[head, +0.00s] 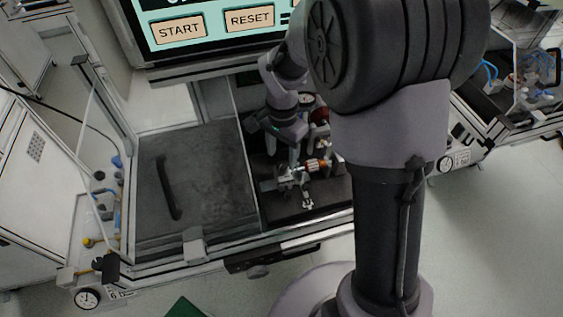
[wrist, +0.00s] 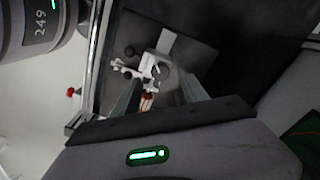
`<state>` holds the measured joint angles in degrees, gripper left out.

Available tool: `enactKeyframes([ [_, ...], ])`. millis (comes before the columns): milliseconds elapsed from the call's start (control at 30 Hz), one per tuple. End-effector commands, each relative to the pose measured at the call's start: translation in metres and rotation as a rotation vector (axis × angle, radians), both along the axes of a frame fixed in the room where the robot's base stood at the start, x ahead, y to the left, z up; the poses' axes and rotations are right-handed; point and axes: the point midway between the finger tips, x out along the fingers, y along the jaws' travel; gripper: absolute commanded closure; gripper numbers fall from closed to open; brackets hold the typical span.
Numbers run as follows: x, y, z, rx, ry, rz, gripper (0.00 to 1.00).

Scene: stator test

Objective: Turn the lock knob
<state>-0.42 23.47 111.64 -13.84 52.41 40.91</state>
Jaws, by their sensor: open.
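A small metal fixture (head: 290,178) with copper-red parts stands on the dark right part of the bench. It also shows in the wrist view (wrist: 155,70), with a pale lever-like end (wrist: 122,67) on its left. I cannot tell for certain which part is the lock knob. My gripper (head: 294,160) is over the fixture, pointing down. In the wrist view its two fingers (wrist: 160,85) are apart, with the fixture visible between and beyond them. Nothing is clearly held. Contact with the fixture cannot be told, and my arm hides part of the area behind it.
A dark flat cover with a black handle (head: 167,188) lies left of the fixture. A screen (head: 210,25) with START and RESET buttons stands behind. A black round knob (head: 258,272) is on the bench's front edge. A red knob (wrist: 72,92) shows in the wrist view.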

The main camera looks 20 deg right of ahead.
Motion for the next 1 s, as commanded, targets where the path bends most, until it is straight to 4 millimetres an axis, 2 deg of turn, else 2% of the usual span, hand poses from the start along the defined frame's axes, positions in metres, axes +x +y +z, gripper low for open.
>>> enactKeyframes([
  [33, 0.000, 0.000, -0.012, 0.000, 0.001, 0.000, 0.49],
  [167, 0.000, 0.000, -0.027, -0.001, 0.001, 0.000, 0.49],
  [467, 0.000, 0.000, -0.030, 0.000, -0.001, 0.000, 0.49],
  [567, 0.000, 0.000, -0.030, 0.000, -0.001, 0.000, 0.64],
  [733, 0.000, 0.000, -0.030, 0.000, -0.001, 0.000, 0.98],
  [1000, 0.000, 0.000, -0.029, 0.000, -0.001, 0.016, 1.00],
])
